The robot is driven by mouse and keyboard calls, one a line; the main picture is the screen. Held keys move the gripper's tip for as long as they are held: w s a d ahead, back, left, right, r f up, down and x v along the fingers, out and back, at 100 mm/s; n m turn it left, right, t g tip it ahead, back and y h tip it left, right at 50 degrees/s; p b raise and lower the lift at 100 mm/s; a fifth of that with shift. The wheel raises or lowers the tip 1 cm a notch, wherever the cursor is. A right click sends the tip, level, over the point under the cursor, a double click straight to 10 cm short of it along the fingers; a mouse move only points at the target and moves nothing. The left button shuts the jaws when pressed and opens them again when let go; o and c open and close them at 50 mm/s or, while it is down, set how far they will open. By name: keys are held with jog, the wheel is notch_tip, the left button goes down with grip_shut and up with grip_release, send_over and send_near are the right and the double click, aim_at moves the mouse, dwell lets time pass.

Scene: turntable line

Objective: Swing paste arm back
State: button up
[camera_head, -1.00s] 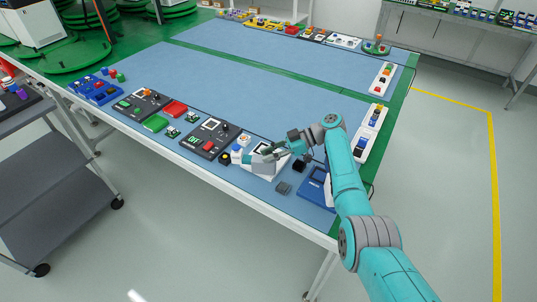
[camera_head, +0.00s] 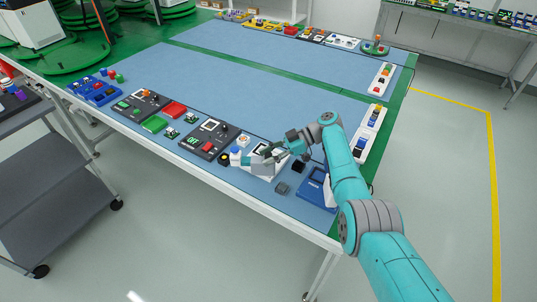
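A white and grey device (camera_head: 262,165), which may be the paste arm's station, sits near the front edge of the blue-topped table (camera_head: 270,90). A white piece with a blue top (camera_head: 236,153) stands at its left side. My gripper (camera_head: 270,156) is low over this device, with its fingers pointing left, at or very near the device's grey arm-like part. The fingers are too small and overlapped to tell whether they are open or shut, or whether they touch it. My teal arm reaches in from the lower right and hides part of the table's right end.
A blue tray (camera_head: 313,186) and a small grey block (camera_head: 282,188) lie right of the device. A dark panel (camera_head: 209,139) stands to its left, with a red box (camera_head: 174,109) farther left. White switch panels (camera_head: 368,132) line the right edge. The table's middle is clear.

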jog(key=shift+w+r, duration=0.1)
jog(key=shift+r, duration=0.05)
jog(key=v, duration=0.7)
jog(key=shift+d, duration=0.2)
dwell(0.4)
